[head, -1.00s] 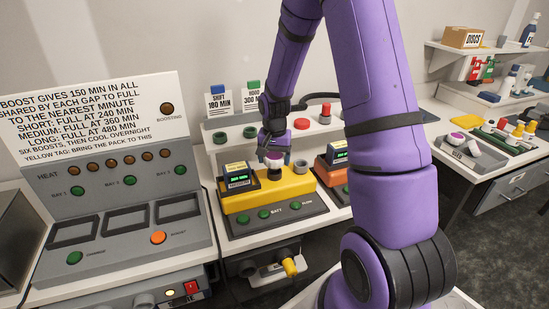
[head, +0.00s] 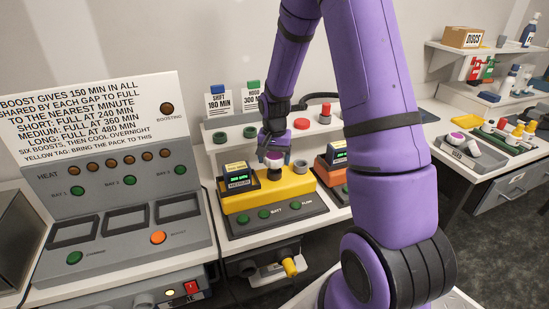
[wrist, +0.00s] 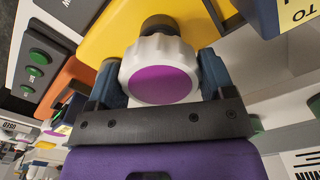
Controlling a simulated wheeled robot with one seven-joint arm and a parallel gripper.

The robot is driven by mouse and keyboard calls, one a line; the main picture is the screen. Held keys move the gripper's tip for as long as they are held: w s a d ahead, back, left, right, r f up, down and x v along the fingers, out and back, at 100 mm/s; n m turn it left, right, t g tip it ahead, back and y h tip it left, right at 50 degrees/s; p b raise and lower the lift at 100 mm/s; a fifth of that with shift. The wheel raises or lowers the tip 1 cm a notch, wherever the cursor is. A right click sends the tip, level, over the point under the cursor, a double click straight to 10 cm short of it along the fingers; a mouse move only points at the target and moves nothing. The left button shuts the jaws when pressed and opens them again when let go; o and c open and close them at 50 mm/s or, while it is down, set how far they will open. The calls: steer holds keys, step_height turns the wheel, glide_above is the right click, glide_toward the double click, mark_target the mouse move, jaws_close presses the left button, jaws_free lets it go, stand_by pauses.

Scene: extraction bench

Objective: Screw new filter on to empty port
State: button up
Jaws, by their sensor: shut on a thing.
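The filter is a white ribbed cap with a purple face (wrist: 160,84), and it also shows in the head view (head: 273,162). My gripper (head: 274,155) is shut on it, with one blue-grey finger on each side in the wrist view (wrist: 160,88). The filter is right at the dark round port (wrist: 160,24) on top of the yellow unit (head: 243,200). The filter hides part of the port in the wrist view. I cannot tell whether the threads are engaged.
A small block with a green display (head: 240,178) stands on the yellow unit, left of my gripper. An orange unit (head: 331,174) is close on the right. A purple-topped filter (head: 457,139) sits on the far-right bench. A heat panel (head: 115,215) stands at left.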

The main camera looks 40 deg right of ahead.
mark_target(275, 155)
steer(key=shift+f, duration=1.3)
steer(key=m, duration=0.4)
steer(key=shift+a, duration=0.1)
steer(key=m, duration=0.5)
steer(key=o, duration=1.1)
steer(key=shift+r, duration=0.1)
step_height(275, 155, up, 11)
steer(key=shift+f, duration=0.2)
